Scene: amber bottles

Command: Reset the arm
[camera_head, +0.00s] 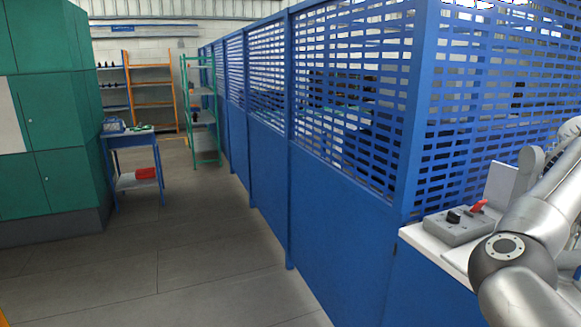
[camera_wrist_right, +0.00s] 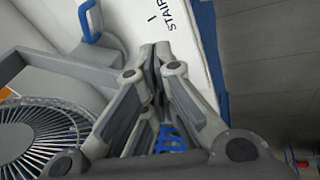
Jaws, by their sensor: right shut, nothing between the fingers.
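My right arm (camera_head: 527,255) comes in at the right edge of the head view, silver-grey with a dark round joint. Its fingers cannot be made out there. In the wrist view my right gripper (camera_wrist_right: 155,52) is shut, its two grey fingertips together with nothing between them. The fingertips are in front of a white panel (camera_wrist_right: 135,20) with black lettering; I cannot tell whether they touch it. My left gripper is not in view.
A grey control box (camera_head: 452,226) with a red lever sits on a white surface beside my right arm. A blue mesh fence (camera_head: 340,200) runs into the distance. Green cabinets (camera_head: 45,140) and a blue table (camera_head: 130,137) stand left. The grey floor (camera_head: 180,250) between is clear.

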